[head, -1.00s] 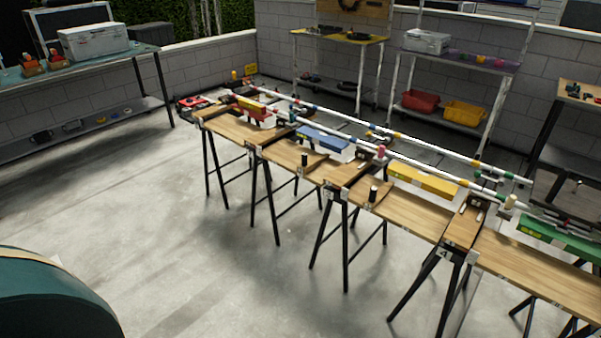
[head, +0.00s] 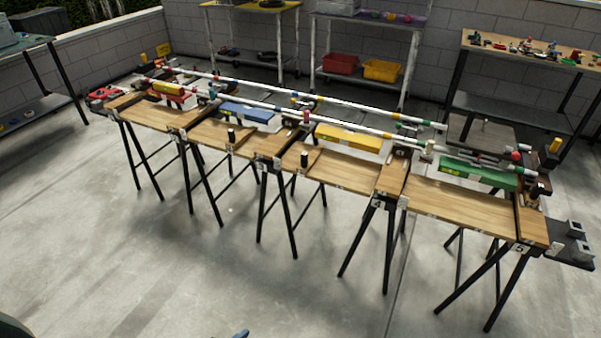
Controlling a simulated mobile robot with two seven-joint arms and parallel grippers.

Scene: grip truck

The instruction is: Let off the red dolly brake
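A red block with a yellow top (head: 172,91), which looks like the red dolly, sits near the far left end of the long trestle bench (head: 300,172). Another red piece (head: 103,93) lies at the bench's left end. A brake is too small to make out on either. Blue (head: 245,113), yellow (head: 348,138) and green (head: 478,172) blocks stand farther right along the bench. Neither of my grippers can be made out. A small blue piece (head: 236,334) shows at the bottom edge, and I cannot tell what it is.
Long white poles (head: 300,99) with coloured bands run along the bench. Shelves with red (head: 340,63) and yellow (head: 383,70) bins stand behind it. A small-parts table (head: 540,50) is at the back right. The concrete floor (head: 130,250) in front is clear.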

